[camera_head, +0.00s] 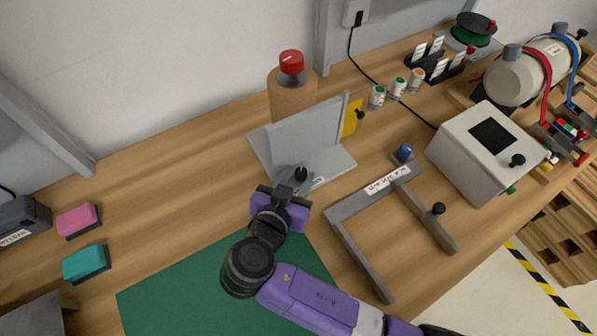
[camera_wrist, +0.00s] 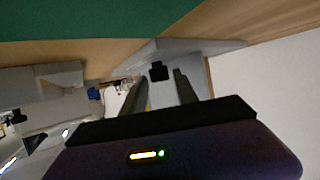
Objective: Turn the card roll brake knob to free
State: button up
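A brown roll (camera_head: 292,98) stands upright at the back of the bench, with a red knob (camera_head: 291,62) on top. I cannot read any brake marking on it. In front of it stands a grey angled bracket (camera_head: 322,135), with a small black knob (camera_head: 301,173) at its front and a partly hidden white label. My gripper (camera_head: 291,180) is at the bracket's front, close to this black knob. In the wrist view, two spread fingers (camera_wrist: 160,92) point toward the black knob (camera_wrist: 158,71), which shows between them. The gripper looks empty; contact is not visible.
A grey U-shaped frame (camera_head: 340,232) with blue and black knobs lies right of my arm. A grey box (camera_head: 484,150) is farther right. A yellow plate (camera_head: 352,117) stands behind the bracket.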

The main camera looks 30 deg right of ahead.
jog(key=shift+w+d+f, duration=0.2)
jog(key=shift+w+d, duration=0.05)
jog(key=shift+d, duration=0.05)
grip_shut()
jog(key=shift+s+d+f+n+t+y, duration=0.1)
jog(key=shift+d+n+t+y, duration=0.05)
jog(key=shift+n+t+y, duration=0.35)
jog(key=shift+s+d+n+t+y, duration=0.15)
jog(key=shift+n+t+y, duration=0.15)
jog(key=shift+n+y, duration=0.25)
jog(key=shift+n+t+y+b, duration=0.3)
jog(key=shift+n+t+y, duration=0.6)
jog(key=shift+n+y, duration=0.4)
grip_release()
jog(key=shift+a, duration=0.1)
